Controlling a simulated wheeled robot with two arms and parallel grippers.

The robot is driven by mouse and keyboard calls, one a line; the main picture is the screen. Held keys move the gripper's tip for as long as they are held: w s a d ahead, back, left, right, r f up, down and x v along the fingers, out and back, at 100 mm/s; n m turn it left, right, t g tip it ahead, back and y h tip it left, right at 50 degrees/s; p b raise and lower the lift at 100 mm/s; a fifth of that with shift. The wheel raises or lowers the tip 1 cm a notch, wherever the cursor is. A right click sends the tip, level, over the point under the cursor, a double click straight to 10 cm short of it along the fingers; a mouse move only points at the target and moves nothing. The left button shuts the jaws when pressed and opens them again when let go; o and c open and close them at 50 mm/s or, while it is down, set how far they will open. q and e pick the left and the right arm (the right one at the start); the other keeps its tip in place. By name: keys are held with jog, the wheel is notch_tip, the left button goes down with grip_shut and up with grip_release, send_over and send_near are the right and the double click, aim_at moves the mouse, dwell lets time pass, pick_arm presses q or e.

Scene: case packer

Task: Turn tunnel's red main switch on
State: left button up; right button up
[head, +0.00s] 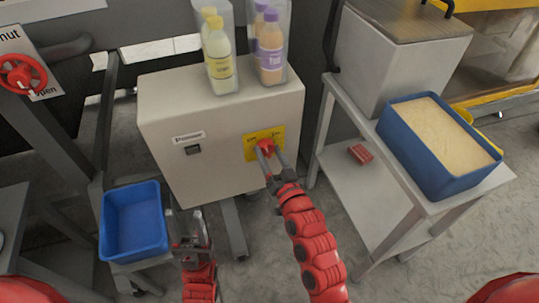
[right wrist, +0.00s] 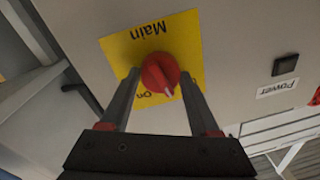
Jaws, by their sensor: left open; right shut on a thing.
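The red main switch (head: 266,147) is a round knob on a yellow plate (head: 251,154) on the front of a beige cabinet (head: 160,110). My right gripper (head: 266,157) is shut on the knob, with one finger on either side of it. My left gripper (head: 189,222) is open and empty, in front of the cabinet's lower left, beside the blue bin.
A blue bin (head: 110,225) is at the left, a red handwheel (head: 22,75) at upper left. A blue tray (head: 387,125) sits on the right-hand cart.

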jog(key=m+b, duration=0.1)
jog(key=m, duration=0.2)
jog(key=m+b, duration=0.1)
jog(key=m, duration=0.2)
jog(key=shift+f+m+h, duration=0.2)
jog(key=shift+m+h, duration=0.1)
jog(key=shift+m, duration=0.1)
jog(key=m, duration=0.5)
jog(key=shift+a+t+h+b, duration=0.1)
jog(key=shift+t+h+b, duration=0.2)
jog(key=shift+b, duration=0.05)
jog(key=shift+m, duration=0.4)
jog(key=o, duration=1.4)
jog(key=shift+c, duration=0.2)
jog(key=shift+s, duration=0.1)
